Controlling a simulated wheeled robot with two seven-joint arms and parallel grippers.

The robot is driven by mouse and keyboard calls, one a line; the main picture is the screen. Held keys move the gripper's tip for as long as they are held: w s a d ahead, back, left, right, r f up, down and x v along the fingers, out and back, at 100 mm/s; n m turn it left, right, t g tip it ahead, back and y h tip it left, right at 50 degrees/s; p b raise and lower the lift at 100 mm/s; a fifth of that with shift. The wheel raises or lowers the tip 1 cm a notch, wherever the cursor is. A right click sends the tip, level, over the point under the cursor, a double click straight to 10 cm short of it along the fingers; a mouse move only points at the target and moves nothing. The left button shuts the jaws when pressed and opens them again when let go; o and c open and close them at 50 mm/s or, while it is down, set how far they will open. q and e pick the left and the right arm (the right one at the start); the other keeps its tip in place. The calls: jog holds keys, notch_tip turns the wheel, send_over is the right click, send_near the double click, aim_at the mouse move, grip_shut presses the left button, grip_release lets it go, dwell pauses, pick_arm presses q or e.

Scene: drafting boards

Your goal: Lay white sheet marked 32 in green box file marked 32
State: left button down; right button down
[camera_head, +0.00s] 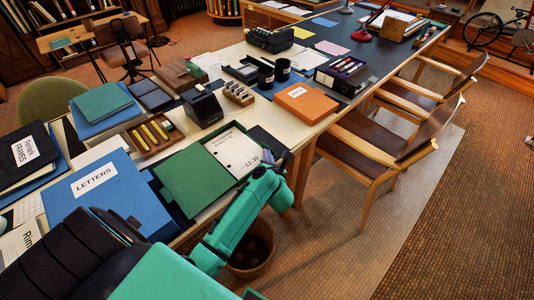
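An open green box file (192,181) lies on the near table, its plain green half to the left. A white printed sheet (232,150) lies flat in or on its right half; its small marking is not clear enough to read surely, and I see no 32 on the green part. My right gripper is not in view.
A blue LETTERS box (96,184) lies to the left. A wooden tray with yellow items (153,134), a black device (203,106) and an orange box (305,103) stand behind. A wooden chair (370,145) is right of the table; a basket (252,252) stands below.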

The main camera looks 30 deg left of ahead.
pick_arm(q)
jog(key=shift+s+d+f, duration=0.1)
jog(key=shift+s+f, duration=0.2)
jog(key=shift+f, duration=0.3)
jog(key=c, duration=1)
grip_release()
jog(key=shift+s, duration=0.1)
jog(key=shift+s+d+r, duration=0.1)
jog(key=shift+d, duration=0.05)
jog(key=shift+s+d, duration=0.2)
jog(key=shift+s, duration=0.05)
jog(key=v, duration=0.6)
jog(key=r+b+v, duration=0.1)
jog(key=v, duration=0.6)
jog(key=shift+r, duration=0.35)
